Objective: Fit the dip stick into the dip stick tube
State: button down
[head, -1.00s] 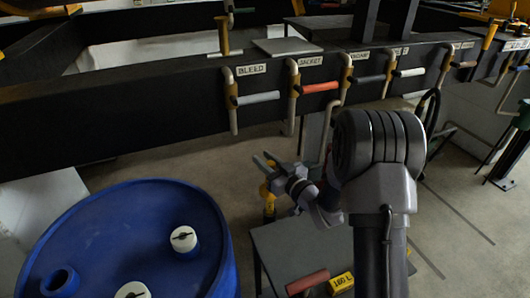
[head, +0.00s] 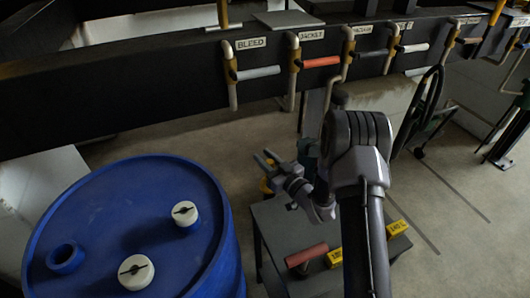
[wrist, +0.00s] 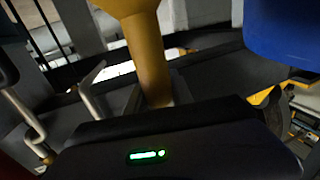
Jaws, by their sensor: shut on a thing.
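My gripper (head: 266,160) is in front of the black beam, right of the blue drum. In the wrist view a thick yellow handle (wrist: 148,60) stands at the jaws, flared at its upper end; I take it to be the dip stick's. My gripper is shut on it. In the head view only a little yellow shows below the fingers, and the stick's far end is hidden. I cannot pick out the dip stick tube for certain; an upright yellow-orange piece (head: 222,13) stands on the beam at upper left.
The blue drum (head: 100,225) with white caps fills the lower left. Labelled pipes with levers, including a red one (head: 321,62), line the black beam (head: 120,100). A dark low table (head: 275,235) bears a red-handled thing (head: 307,254) and yellow labelled blocks (head: 397,228).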

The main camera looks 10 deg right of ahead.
jog(key=shift+f, duration=0.3)
jog(key=c, duration=1)
grip_release()
jog(key=shift+c, duration=0.2)
jog(key=p+v, duration=0.3)
jog(key=v, duration=0.9)
